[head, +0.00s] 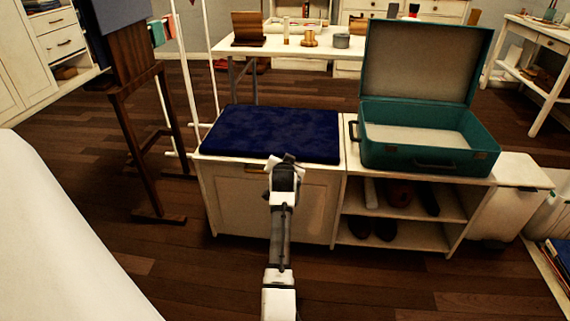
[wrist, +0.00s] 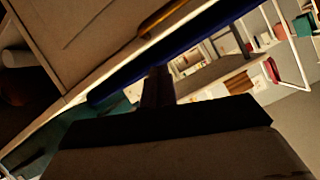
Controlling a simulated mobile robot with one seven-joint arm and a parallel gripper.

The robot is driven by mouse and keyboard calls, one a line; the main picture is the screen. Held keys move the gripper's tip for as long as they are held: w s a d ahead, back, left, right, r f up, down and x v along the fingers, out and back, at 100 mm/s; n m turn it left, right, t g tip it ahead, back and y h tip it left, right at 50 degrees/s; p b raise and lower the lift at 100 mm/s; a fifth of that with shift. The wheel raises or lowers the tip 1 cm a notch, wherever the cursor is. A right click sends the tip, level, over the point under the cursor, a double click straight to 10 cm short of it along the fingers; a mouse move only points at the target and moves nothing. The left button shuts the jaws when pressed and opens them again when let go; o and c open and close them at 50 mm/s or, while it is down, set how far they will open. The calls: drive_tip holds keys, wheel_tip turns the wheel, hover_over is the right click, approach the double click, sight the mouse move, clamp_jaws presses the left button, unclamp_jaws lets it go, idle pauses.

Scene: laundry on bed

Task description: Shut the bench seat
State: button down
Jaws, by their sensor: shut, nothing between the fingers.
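The bench seat is a navy cushion (head: 272,134) on top of a white bench cabinet (head: 235,195). In the head view it lies flat, or nearly so; I cannot tell whether a thin gap is left under it. My gripper (head: 284,161) is at the middle of the seat's front edge, shut and empty. In the wrist view, which is tilted, my gripper fingers (wrist: 158,84) point toward the navy seat edge (wrist: 125,84), with a brass handle (wrist: 165,16) nearby. Whether the fingers touch the seat is unclear.
An open teal suitcase (head: 430,137) stands on the white shoe shelf (head: 405,208) right of the bench. A dark wooden stand (head: 142,140) is to the left. A white table (head: 280,45) with small items is behind. A white bed (head: 50,240) fills the lower left.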

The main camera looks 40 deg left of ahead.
wheel_tip(320, 180, up, 20)
drive_tip(key=p, duration=0.3)
drive_tip(key=shift+p, duration=0.3)
